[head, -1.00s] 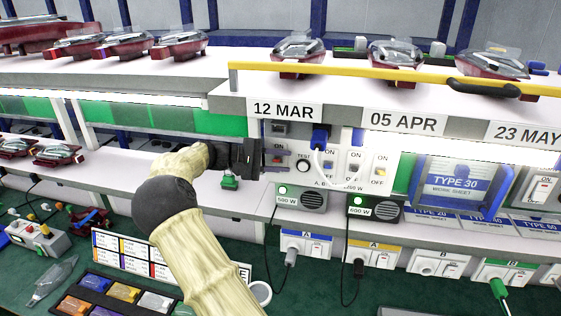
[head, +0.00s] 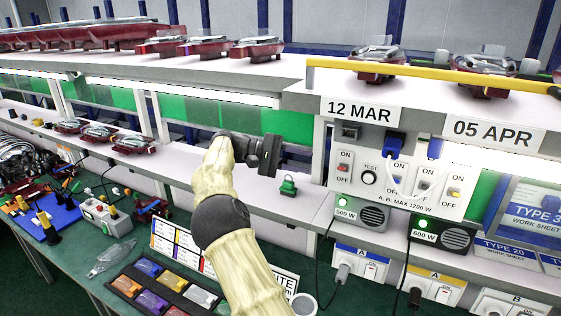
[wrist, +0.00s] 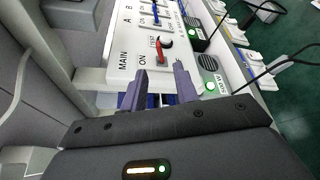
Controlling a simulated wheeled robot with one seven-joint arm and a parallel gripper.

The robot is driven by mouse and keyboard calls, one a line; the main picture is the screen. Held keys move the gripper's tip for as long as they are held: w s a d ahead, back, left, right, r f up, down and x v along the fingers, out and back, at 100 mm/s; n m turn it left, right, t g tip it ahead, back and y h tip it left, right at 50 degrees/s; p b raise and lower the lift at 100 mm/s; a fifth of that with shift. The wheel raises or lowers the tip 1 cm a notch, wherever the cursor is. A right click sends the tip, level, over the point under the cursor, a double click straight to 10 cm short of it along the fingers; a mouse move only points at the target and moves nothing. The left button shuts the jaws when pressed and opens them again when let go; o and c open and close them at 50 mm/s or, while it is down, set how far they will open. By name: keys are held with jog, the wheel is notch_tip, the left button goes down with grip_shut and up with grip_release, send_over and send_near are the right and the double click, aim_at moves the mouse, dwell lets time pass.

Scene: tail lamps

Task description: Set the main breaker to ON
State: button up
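The white breaker panel (head: 400,205) stands on the shelf under the 12 MAR sign. Its main breaker (head: 343,168) is a small red switch at the left, between ON above and OFF below; the red part sits low, by OFF. In the wrist view the red switch (wrist: 160,52) shows beyond the fingers, near the MAIN and ON lettering. My gripper (head: 277,155) is left of the panel, apart from it. In the wrist view my gripper (wrist: 158,88) has its two fingers apart with nothing between them. The OFF lettering is not readable there.
A green item (head: 288,186) stands on the shelf below my gripper. Speaker-like 500 W (head: 362,214) and 600 W boxes sit below.

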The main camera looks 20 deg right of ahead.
jog(key=shift+v, duration=2.7)
jog(key=shift+w+f, duration=0.1)
jog(key=s+d+f+n+t+y+b, duration=0.1)
jog(key=s+d+f+t+y+b, duration=0.2)
jog(key=f, duration=0.4)
jog(key=s+d+f+n+t+y, duration=0.1)
jog(key=s+d+f+y, duration=0.25)
jog(key=f, duration=0.35)
jog(key=s+a+f+t+y+b, duration=0.2)
jog(key=s+a+f+t+y, duration=0.1)
jog(key=s+a+f, duration=0.4)
jog(key=s+a+f+m+t+y+b, duration=0.1)
jog(key=s+a+f+y, duration=0.3)
jog(key=s+a+f, duration=0.4)
jog(key=s+a+t+b, duration=0.1)
jog(key=s+a, duration=0.2)
jog(key=s, duration=0.3)
jog(key=shift+s+t+y, duration=0.35)
jog(key=shift+t, duration=0.05)
jog(key=shift+a+f, duration=0.15)
